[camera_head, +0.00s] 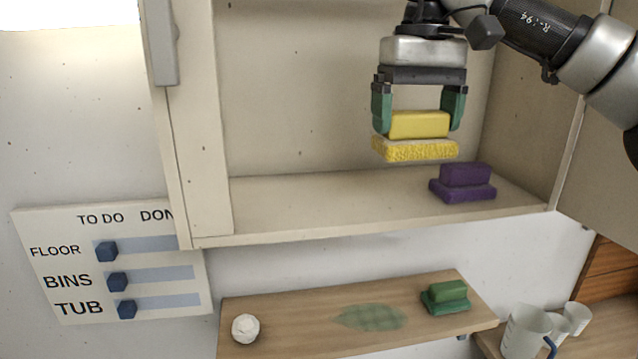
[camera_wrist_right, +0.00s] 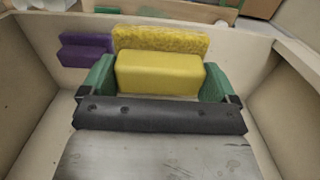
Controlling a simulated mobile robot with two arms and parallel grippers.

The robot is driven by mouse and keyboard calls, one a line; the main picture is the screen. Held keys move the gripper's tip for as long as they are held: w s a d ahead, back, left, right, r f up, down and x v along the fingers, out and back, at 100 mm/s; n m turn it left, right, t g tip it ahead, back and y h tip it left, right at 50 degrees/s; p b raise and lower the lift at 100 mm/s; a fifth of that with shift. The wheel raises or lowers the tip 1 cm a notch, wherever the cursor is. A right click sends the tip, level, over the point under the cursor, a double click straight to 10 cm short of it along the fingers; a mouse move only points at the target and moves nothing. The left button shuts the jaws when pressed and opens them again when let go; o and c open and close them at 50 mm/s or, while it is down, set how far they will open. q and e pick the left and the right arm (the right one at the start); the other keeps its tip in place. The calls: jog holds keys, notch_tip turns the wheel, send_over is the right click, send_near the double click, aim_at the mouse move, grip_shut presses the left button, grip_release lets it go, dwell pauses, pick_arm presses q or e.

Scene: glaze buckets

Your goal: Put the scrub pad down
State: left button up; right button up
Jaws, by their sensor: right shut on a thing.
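The yellow scrub pad (camera_head: 415,149) has a smooth block handle on top and a rough pad below. My right gripper (camera_head: 419,118) is shut on its handle, with one green finger on each side. It holds the pad inside the open cabinet, apparently above the cabinet floor (camera_head: 330,205). The yellow scrub pad also shows between the fingers in the right wrist view (camera_wrist_right: 160,72). A purple scrub pad (camera_head: 464,182) stands on the cabinet floor at the right, below and right of the yellow one. A green scrub pad (camera_head: 445,297) sits on the wooden shelf below. My left gripper is not in view.
The cabinet floor is bare left of the purple pad. The wooden shelf (camera_head: 290,310) bears a white round thing (camera_head: 245,328) and a green leaf-shaped mark (camera_head: 371,317). White cups (camera_head: 526,332) stand lower right. A to-do board (camera_head: 60,225) with blue sliders hangs at left.

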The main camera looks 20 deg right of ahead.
aim_at(395, 111)
jog(key=shift+w, duration=0.65)
jog(key=shift+w+a+f, duration=0.15)
jog(key=shift+a+f, duration=0.05)
jog(key=shift+a, duration=0.05)
jog(key=shift+a+f, duration=0.75)
jog(key=shift+a, duration=0.1)
jog(key=w+a+f, duration=0.1)
jog(key=w, duration=0.1)
jog(key=w+a+f, duration=0.1)
jog(key=w, duration=0.1)
jog(key=w+a+f, duration=0.1)
jog(key=w+f, duration=0.1)
jog(key=shift+w+a, duration=0.25)
jog(key=shift+w, duration=0.1)
jog(key=shift+w+a+f, duration=0.15)
jog(key=shift+w+f, duration=0.3)
jog(key=shift+s+f, duration=0.3)
jog(key=shift+f, duration=0.25)
jog(key=shift+s+f, duration=0.25)
jog(key=shift+f, duration=0.8)
jog(key=shift+w, duration=0.15)
jog(key=shift+f, duration=0.2)
jog(key=o, duration=0.7)
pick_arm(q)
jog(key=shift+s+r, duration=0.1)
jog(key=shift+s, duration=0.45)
